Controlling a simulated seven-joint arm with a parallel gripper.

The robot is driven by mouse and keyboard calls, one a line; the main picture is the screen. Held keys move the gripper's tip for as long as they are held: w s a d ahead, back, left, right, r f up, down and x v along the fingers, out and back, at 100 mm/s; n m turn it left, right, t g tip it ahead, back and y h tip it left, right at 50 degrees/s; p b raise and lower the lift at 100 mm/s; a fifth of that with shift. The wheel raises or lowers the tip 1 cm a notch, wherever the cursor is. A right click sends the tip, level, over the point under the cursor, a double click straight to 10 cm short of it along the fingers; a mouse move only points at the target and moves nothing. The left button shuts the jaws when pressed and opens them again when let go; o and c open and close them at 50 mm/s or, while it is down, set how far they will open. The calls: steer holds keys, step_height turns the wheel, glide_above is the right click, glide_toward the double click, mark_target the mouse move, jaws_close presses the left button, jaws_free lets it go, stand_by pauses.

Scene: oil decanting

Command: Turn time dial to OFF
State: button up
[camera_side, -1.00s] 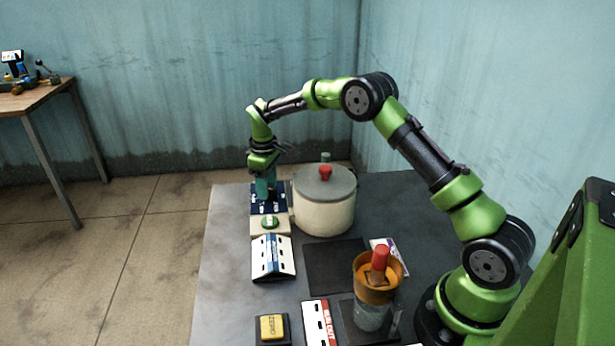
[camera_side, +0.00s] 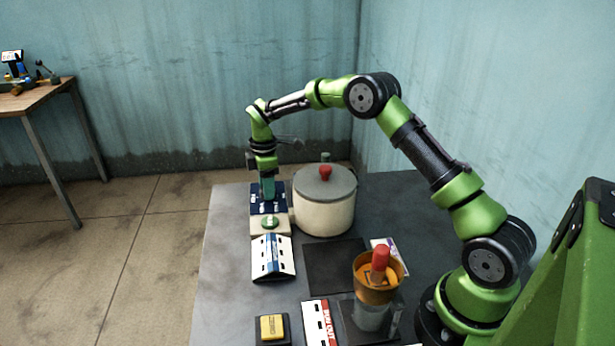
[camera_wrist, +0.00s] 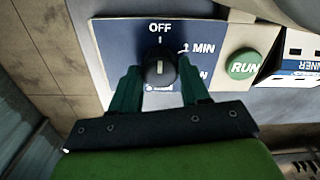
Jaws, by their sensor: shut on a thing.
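The time dial (camera_wrist: 160,62) is a round black knob on a dark blue panel (camera_wrist: 112,40) with white lettering. Its white pointer line points up toward the OFF mark (camera_wrist: 160,27) in the wrist view. The 1 MIN mark (camera_wrist: 198,48) is to its right, and lower labels are partly hidden by my fingers. My gripper (camera_wrist: 159,72) is shut on the dial, one green finger at each side. In the side view my gripper (camera_side: 268,190) points down at the blue panel (camera_side: 258,207) and hides the dial.
A green RUN button (camera_side: 269,222) sits just in front of the panel. A cream pot (camera_side: 325,212) with a red-knobbed lid stands close to the right. A white-and-blue labelled block (camera_side: 272,258) and an orange-topped jar (camera_side: 377,285) stand nearer the camera.

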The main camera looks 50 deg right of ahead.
stand_by(0.4)
steer(key=o, duration=1.1)
steer(key=shift+c, duration=0.2)
step_height(320, 180, up, 17)
